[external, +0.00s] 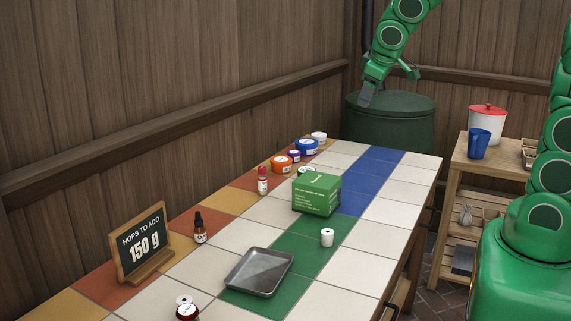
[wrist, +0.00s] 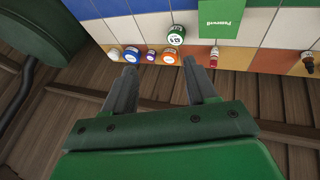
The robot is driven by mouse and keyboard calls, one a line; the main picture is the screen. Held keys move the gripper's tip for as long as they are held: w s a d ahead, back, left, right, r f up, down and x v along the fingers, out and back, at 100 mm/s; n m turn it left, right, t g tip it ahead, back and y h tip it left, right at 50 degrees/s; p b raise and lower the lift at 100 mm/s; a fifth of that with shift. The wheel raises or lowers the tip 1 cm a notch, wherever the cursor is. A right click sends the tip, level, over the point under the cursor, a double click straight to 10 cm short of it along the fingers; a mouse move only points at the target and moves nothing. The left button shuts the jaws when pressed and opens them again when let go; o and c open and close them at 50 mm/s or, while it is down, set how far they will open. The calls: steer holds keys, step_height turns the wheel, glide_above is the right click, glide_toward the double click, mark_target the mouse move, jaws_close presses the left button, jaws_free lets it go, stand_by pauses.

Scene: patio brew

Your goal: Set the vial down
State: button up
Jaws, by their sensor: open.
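My gripper (external: 389,85) is open and empty, raised above the dark green barrel at the far end of the counter. In the wrist view my gripper (wrist: 159,68) has its two fingers spread, with nothing between them. A small red-capped vial (external: 263,182) stands upright along the wall side of the counter, left of the green box. The vial also shows in the wrist view (wrist: 214,57), beyond the fingers and apart from them. A brown dropper bottle (external: 200,229) stands nearer the camera. I cannot tell for certain which small bottle is the vial meant.
The tiled counter holds a green box (external: 317,194), a grey metal tray (external: 258,272), a small white container (external: 327,237) and a sign (external: 141,243). Several jars, including an orange one (external: 281,164), line the far wall side. The dark green barrel (external: 392,126) stands behind. White tiles on the right are clear.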

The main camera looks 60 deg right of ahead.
steer(key=s+a+g+y, duration=0.2)
steer(key=s+a, duration=0.6)
steer(key=s, duration=0.6)
steer(key=s+a+g+y, duration=0.2)
steer(key=s+a+g, duration=0.2)
steer(key=s+a, duration=0.5)
steer(key=s, duration=0.5)
steer(key=shift+s+f, duration=0.15)
steer(key=shift+f, duration=0.1)
